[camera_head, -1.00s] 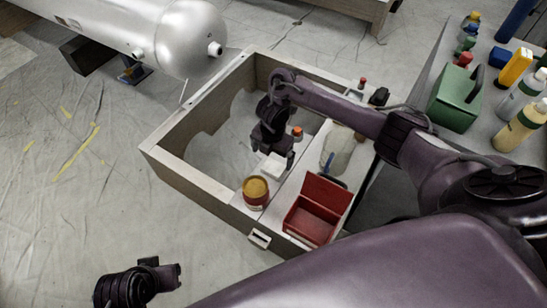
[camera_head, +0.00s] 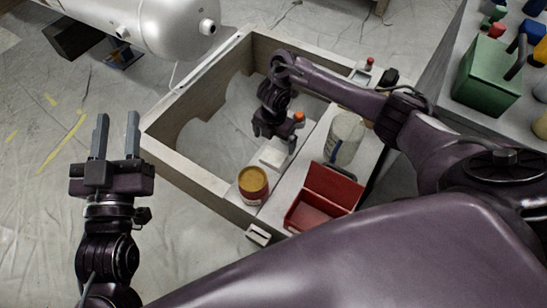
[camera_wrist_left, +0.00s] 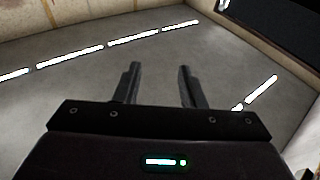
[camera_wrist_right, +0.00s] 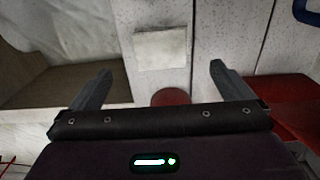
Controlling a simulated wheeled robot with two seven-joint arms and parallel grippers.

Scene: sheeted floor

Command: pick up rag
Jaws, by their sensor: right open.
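A small white folded cloth, which looks like the rag (camera_head: 272,153), lies on the pale ledge of the wooden box, beside a jar with a yellow-brown lid. My right gripper (camera_head: 274,141) is open and empty just above and behind it. In the right wrist view the rag (camera_wrist_right: 160,48) lies flat beyond and between the spread fingers (camera_wrist_right: 160,68), apart from them. My left gripper (camera_head: 116,125) is raised left of the box, fingers pointing up, open and empty. The left wrist view shows its open fingers (camera_wrist_left: 158,68) against a ceiling with light strips.
The jar (camera_head: 253,184), an open red box (camera_head: 317,205), a clear container (camera_head: 344,138) and an orange-capped item (camera_head: 299,117) crowd the ledge. The wooden frame (camera_head: 190,175) surrounds a hollow. A white tank (camera_head: 165,22) lies behind; a green case (camera_head: 488,80) stands right.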

